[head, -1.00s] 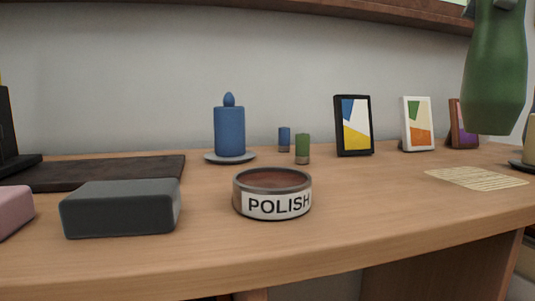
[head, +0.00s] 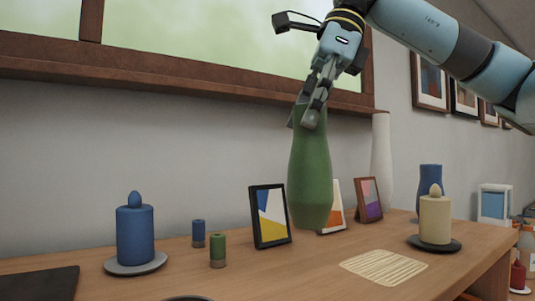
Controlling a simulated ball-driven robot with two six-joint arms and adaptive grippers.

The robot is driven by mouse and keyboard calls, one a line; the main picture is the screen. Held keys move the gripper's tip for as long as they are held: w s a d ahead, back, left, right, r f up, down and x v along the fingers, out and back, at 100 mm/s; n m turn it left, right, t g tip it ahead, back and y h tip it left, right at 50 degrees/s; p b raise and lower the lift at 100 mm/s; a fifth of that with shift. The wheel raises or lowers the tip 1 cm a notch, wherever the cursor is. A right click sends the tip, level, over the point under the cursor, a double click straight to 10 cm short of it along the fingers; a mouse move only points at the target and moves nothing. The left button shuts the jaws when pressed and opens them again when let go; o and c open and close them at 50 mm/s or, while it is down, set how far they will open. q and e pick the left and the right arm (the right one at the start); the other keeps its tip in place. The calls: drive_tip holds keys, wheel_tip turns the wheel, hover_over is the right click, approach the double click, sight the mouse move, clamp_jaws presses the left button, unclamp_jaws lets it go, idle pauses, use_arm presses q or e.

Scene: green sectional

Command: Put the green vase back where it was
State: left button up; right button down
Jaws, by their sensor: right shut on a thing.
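The green vase (head: 311,170) is upright in the middle of the head view, with its neck in my right gripper (head: 312,110). My right gripper comes from the upper right and is shut on the vase near its top. The vase's base hangs in front of the picture frames and seems to be above the wooden table (head: 300,275). It partly hides the white-edged frame (head: 333,215). My left gripper is not in view.
A pale slatted mat (head: 384,266) lies bare on the table. A cream candle (head: 435,220) on a dark dish, a blue vase (head: 430,185) and a white vase (head: 381,160) stand right. A black frame (head: 270,216), small cylinders and a blue candle (head: 135,235) stand left.

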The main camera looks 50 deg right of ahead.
sight(310, 197)
use_arm(q)
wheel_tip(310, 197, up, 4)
drive_tip(key=p, duration=0.2)
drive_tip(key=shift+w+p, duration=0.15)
drive_tip(key=shift+p, duration=0.15)
use_arm(e)
drive_tip(key=w+a+f, duration=0.2)
drive_tip(key=w+f, duration=0.3)
drive_tip(key=f, duration=0.2)
drive_tip(key=shift+f, duration=0.15)
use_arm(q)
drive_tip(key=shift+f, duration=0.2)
use_arm(e)
drive_tip(key=c, duration=1.1)
unclamp_jaws()
drive_tip(key=shift+f, duration=0.15)
drive_tip(key=shift+c, duration=0.2)
drive_tip(key=o, duration=0.4)
drive_tip(key=shift+o, duration=0.2)
